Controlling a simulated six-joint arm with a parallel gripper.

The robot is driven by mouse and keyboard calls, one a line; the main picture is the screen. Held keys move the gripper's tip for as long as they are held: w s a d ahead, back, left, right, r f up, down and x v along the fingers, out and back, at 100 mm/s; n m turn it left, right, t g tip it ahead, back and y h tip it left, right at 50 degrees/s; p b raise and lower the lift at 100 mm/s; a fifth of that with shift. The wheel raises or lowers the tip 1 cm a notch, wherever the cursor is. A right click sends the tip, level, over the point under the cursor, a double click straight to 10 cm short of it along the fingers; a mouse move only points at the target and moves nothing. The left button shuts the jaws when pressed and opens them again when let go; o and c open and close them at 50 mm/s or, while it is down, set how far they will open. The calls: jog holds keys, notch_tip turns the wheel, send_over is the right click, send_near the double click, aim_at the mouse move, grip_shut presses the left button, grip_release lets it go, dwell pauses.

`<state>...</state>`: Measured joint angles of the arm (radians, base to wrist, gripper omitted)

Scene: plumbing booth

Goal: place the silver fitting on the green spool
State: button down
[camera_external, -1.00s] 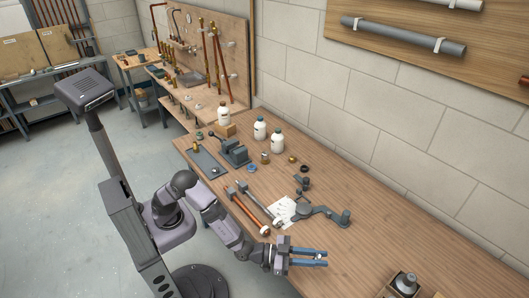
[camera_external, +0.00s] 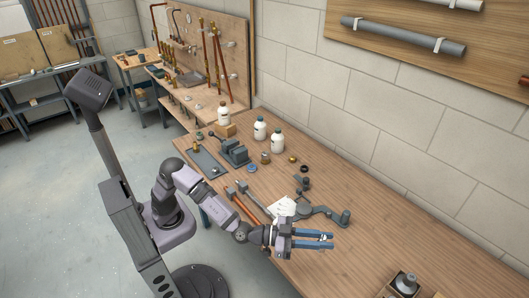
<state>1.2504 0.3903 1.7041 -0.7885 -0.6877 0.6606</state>
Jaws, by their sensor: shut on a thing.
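My gripper (camera_external: 326,241) is over the front part of the wooden bench, its blue fingers pointing right. It is shut on a small silver piece (camera_external: 323,237), which looks like the silver fitting; the fingers hide much of it. The green spool is hard to make out at this size. A small dark greenish piece (camera_external: 199,135) at the far left end of the bench may be it, well away from my gripper.
The bench (camera_external: 400,235) is bare to the right of my gripper. A grey bracket-like tool (camera_external: 322,213) lies just behind it. A vise (camera_external: 234,153), white bottles (camera_external: 277,143) and a blue ring (camera_external: 252,168) stand farther back. An open box (camera_external: 405,286) is at the lower right.

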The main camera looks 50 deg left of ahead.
jog(key=w+a+r+n+t+y, duration=0.2)
jog(key=w+a+r+y, duration=0.15)
jog(key=w+a, duration=0.75)
jog(key=w+a+r+n+t+y, duration=0.2)
jog(key=w+a+r, duration=0.3)
jog(key=w+a, duration=0.65)
jog(key=w+a+r+n+y, duration=0.1)
jog(key=w+a, duration=0.3)
jog(key=a, duration=0.5)
jog(key=w+a+r+y+p, duration=0.15)
jog(key=w+a, duration=0.25)
jog(key=a, duration=0.6)
jog(key=w+a+r+n, duration=0.1)
jog(key=w+a+r, duration=0.1)
jog(key=w+a, duration=0.5)
jog(key=s+a+f+y, duration=0.1)
jog(key=s+a, duration=0.2)
jog(key=a, duration=1.5)
jog(key=n+t+y, duration=0.1)
jog(key=n+y, duration=0.2)
jog(key=y, duration=0.1)
send_over(199, 133)
notch_tip(199, 133, down, 15)
jog(key=shift+w+f+p, duration=0.1)
jog(key=shift+f+p, duration=0.5)
jog(key=shift+f, duration=4.8)
